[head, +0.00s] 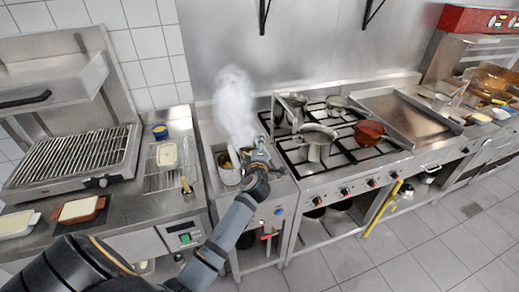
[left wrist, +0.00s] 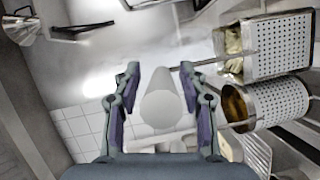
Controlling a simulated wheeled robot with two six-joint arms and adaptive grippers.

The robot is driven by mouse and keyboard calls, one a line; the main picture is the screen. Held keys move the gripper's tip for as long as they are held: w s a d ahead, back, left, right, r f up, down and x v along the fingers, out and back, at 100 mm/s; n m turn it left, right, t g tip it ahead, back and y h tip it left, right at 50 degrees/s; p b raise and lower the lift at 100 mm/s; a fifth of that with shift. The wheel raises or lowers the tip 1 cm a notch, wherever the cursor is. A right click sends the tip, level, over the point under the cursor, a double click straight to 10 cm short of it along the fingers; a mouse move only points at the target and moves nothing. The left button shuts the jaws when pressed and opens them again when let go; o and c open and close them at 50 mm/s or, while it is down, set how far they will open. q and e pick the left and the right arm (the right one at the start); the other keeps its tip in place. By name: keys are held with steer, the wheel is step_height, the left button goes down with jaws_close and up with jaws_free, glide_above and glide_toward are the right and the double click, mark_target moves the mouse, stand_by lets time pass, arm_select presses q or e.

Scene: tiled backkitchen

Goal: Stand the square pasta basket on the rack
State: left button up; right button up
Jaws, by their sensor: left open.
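The square pasta basket (left wrist: 278,45), perforated metal with pale food inside, is at the upper right of the left wrist view. Its thin handle runs left toward my fingers. A round perforated basket (left wrist: 275,102) is just below it. My left gripper (left wrist: 160,92) is open, with a pale rounded shape visible between its fingers; I cannot tell what that is. In the head view my left gripper (head: 257,150) is over the steaming pasta cooker (head: 279,187), partly hiding the baskets. The wire rack (head: 155,182) is on the counter left of the cooker. My right gripper is out of view.
A cream-filled dish (head: 166,155) and a brush-like tool (head: 186,186) are at the rack. A blue tub (head: 160,131) stands behind it. A grill (head: 75,155) is at the left.

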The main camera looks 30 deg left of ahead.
arm_select(q)
steer(key=p+v, duration=0.4)
steer(key=v, duration=0.8)
